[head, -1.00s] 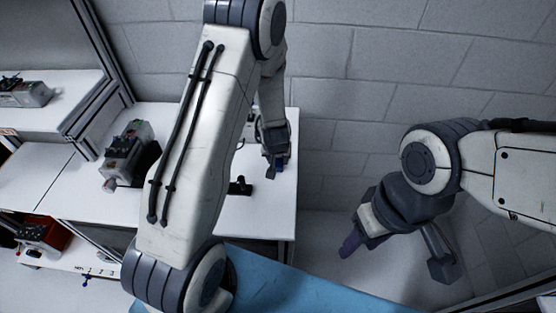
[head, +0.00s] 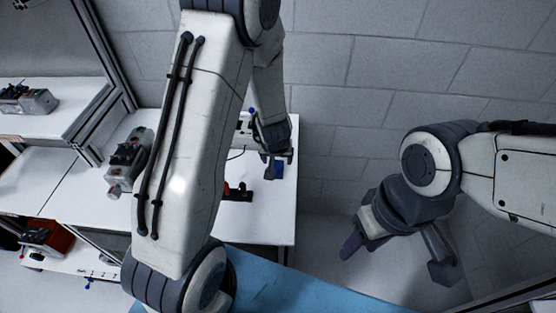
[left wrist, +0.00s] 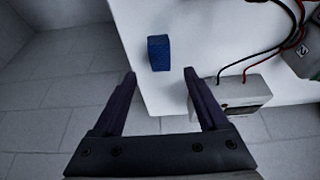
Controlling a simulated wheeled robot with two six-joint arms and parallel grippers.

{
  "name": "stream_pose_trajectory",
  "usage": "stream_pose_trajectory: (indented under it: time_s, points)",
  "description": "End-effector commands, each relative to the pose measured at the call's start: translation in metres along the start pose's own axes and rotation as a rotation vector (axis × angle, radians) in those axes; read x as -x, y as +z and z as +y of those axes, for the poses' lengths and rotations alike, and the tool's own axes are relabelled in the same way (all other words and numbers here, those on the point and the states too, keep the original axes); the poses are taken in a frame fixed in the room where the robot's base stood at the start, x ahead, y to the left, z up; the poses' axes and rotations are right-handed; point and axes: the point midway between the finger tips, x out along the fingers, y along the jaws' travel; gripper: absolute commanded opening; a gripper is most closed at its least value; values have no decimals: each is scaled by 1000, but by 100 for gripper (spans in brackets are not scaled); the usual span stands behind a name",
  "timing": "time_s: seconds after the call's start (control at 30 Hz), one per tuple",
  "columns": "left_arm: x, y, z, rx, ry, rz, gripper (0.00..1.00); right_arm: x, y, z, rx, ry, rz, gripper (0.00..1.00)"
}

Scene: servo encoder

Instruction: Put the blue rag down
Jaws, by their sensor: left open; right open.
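The blue rag (head: 274,171) is a small folded block near the right edge of the white table. It also shows in the left wrist view (left wrist: 158,53), resting on the white top near a corner. My left gripper (head: 279,158) is just above it in the head view. In the left wrist view my left gripper (left wrist: 160,75) is open, and the rag is beyond the fingertips, with nothing between the fingers. My right gripper (head: 397,257) is open and empty, off to the right, away from the table.
A white box (left wrist: 243,96) with red and black wires stands on the table close to the left gripper's right finger. A grey device (head: 128,160) is farther left, partly behind my left arm. A red box (head: 50,240) is at lower left. A block wall rises behind.

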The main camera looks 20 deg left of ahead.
Motion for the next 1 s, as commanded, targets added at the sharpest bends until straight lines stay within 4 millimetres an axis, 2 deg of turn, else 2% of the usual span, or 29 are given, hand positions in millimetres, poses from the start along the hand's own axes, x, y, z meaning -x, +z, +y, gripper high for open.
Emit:
stream_pose_trajectory:
  time_s: [0.03, 0.1, 0.3, 0.37, 0.47, 0.57, 0.6, 0.67, 0.7, 0.8, 0.9, 1.0]
  points:
    - [16, -2, 0, 0, 1, 1, 76, 10, -1, -1, 1, 0, 0, 50]
    - [27, -2, 0, -1, 1, 0, 76, 16, -1, -1, 1, 0, 0, 50]
    - [45, 0, 2, -5, 6, -1, 76, 24, -1, -2, 4, 0, 0, 50]
    - [54, 1, 12, -24, 31, -3, 76, 25, -1, -2, 4, 0, 0, 50]
    - [84, 12, 50, -107, 128, -28, 76, 24, -1, -2, 4, 0, 0, 50]
    - [138, 44, 98, -262, 261, -90, 76, 24, -1, -2, 4, 0, 0, 50]
    - [162, 63, 112, -336, 305, -125, 76, 24, -1, -2, 4, 0, 0, 50]
    - [196, 94, 123, -452, 349, -180, 76, 24, -1, -2, 4, 0, 0, 50]
    - [217, 113, 124, -526, 363, -214, 76, 24, -1, -2, 4, 0, 0, 50]
    - [257, 154, 111, -689, 358, -282, 76, 24, -1, -2, 4, 0, 0, 50]
    - [282, 178, 91, -804, 322, -322, 76, 24, -1, -2, 4, 0, 0, 50]
    - [294, 190, 76, -866, 288, -340, 76, 24, -1, -2, 4, 0, 0, 50]
